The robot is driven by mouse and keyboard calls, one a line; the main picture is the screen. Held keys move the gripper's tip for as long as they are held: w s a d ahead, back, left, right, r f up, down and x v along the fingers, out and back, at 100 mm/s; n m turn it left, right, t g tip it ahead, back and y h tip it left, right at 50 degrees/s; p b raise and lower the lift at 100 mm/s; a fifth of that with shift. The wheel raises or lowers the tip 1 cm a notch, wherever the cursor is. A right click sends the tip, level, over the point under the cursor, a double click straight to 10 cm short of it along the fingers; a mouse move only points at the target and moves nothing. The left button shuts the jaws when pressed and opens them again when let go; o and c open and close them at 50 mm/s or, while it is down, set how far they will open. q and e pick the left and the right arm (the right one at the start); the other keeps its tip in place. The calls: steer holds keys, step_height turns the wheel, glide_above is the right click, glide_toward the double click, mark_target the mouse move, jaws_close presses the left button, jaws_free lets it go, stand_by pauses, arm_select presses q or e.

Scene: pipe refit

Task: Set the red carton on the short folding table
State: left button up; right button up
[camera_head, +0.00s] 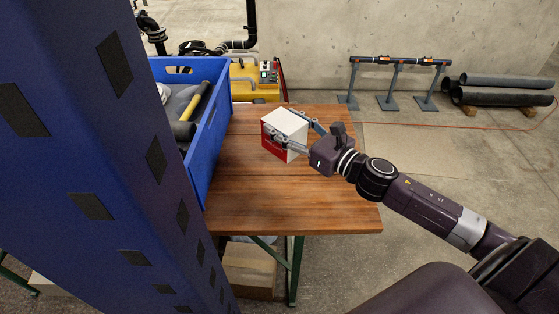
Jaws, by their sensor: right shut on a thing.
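The red carton (271,144) has a red side and a white top, and is at the middle of the picture over the wooden table. My right gripper (290,134) comes in from the right and is shut on the carton, with a finger along each of two sides. I cannot tell whether the carton's underside touches the table. The folding table (290,200) has a brown plank top and green metal legs. My left gripper is not in view.
A blue crate (208,135) with a hammer stands on the table's left part. A blue perforated upright (110,150) fills the left foreground. A cardboard box (248,270) is under the table. Pipes on stands (400,61) are at the back right. The tabletop's front is bare.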

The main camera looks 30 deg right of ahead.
step_height(320, 180, down, 13)
steer(key=shift+f+b, duration=0.1)
steer(key=shift+b, duration=0.5)
steer(key=shift+f, duration=0.15)
steer(key=o, duration=1.4)
steer(key=v, duration=1.2)
